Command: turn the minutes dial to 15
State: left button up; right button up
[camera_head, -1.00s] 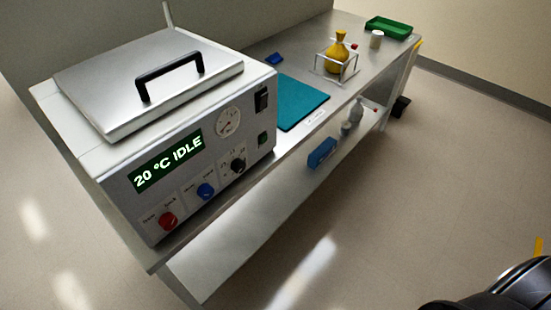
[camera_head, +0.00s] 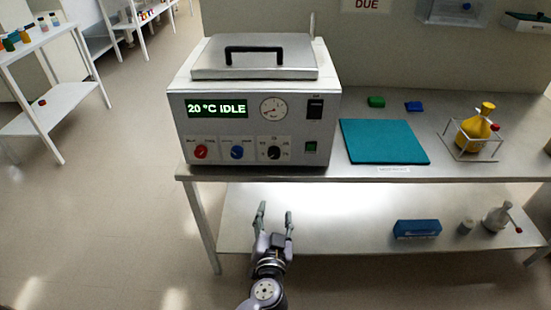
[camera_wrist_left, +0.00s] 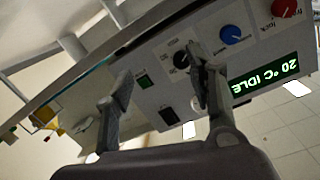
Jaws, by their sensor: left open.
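The white box unit (camera_head: 215,135) stands on the bench, its display reading 20 °C IDLE. Low on its front sit a red knob (camera_head: 200,152), a blue knob (camera_head: 237,152) and a black dial (camera_head: 274,153) with small numbers around it. The numbers and pointer are too small to read. My left gripper (camera_head: 275,216) is open and empty, in front of the bench and below the black dial in the head view. In the left wrist view the unit appears upside down, and the black dial (camera_wrist_left: 181,60) shows partly behind one finger. My right gripper is out of view.
A teal mat (camera_head: 383,142) lies right of the unit, with a yellow flask (camera_head: 476,127) in a wire stand beyond it. The lower shelf (camera_head: 330,235) holds a blue box (camera_head: 417,229) and a grey bottle. The floor left of the bench is clear.

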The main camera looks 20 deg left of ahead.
pick_arm(q)
jog(key=n+t+y, duration=0.1)
send_near(274, 155)
jog(key=p+x, duration=0.3)
jog(key=x, duration=0.6)
jog(key=shift+w+a, duration=0.1)
jog(key=shift+w, duration=0.25)
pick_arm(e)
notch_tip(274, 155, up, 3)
pick_arm(q)
jog(key=shift+c, duration=0.5)
jog(key=c, duration=1)
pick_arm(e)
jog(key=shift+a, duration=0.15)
